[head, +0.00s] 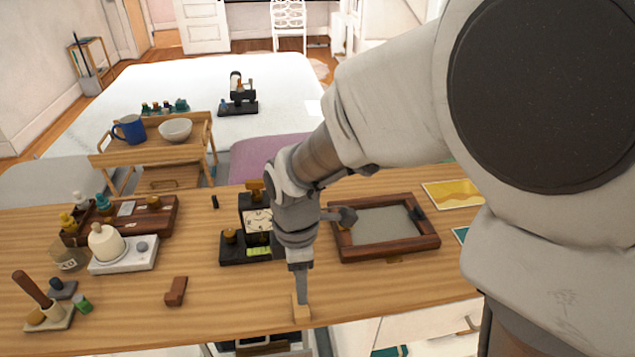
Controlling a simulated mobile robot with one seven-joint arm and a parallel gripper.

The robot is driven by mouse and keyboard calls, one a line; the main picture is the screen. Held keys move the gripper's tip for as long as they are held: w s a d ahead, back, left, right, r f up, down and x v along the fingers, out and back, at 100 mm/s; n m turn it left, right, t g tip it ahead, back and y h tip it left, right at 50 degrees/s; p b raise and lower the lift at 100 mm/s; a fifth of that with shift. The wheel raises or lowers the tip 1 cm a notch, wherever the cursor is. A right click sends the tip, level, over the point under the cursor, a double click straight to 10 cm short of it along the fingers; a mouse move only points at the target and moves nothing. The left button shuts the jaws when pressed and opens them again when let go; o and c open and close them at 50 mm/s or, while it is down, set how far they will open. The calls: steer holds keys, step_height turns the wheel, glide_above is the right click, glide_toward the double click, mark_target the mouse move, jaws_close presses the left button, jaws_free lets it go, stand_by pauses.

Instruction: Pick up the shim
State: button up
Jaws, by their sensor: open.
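A small pale wooden piece (300,311), which looks like the shim, is at the front edge of the wooden table (225,315). My gripper (302,296) points down right at this piece, and its fingers overlap the piece's upper part in the picture. The jaws are open, but they are seen nearly edge-on, so the gap between them is hidden. I cannot tell whether the fingers touch the piece. A reddish-brown block (176,291) lies apart on the table to the left.
A dark stand with a dial (257,220) is close behind my gripper. A wood-framed tray (388,254) is to the right. A white base with a cream dome (122,255) and a mallet-like tool (36,290) are at left. The tabletop around the brown block is mostly clear.

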mark_target(302, 313)
step_height(302, 313, down, 11)
steer(key=shift+w+f+b, duration=0.15)
steer(key=shift+f+b, duration=0.05)
steer(key=shift+b, duration=0.3)
steer(key=shift+c, duration=0.3)
jaws_close()
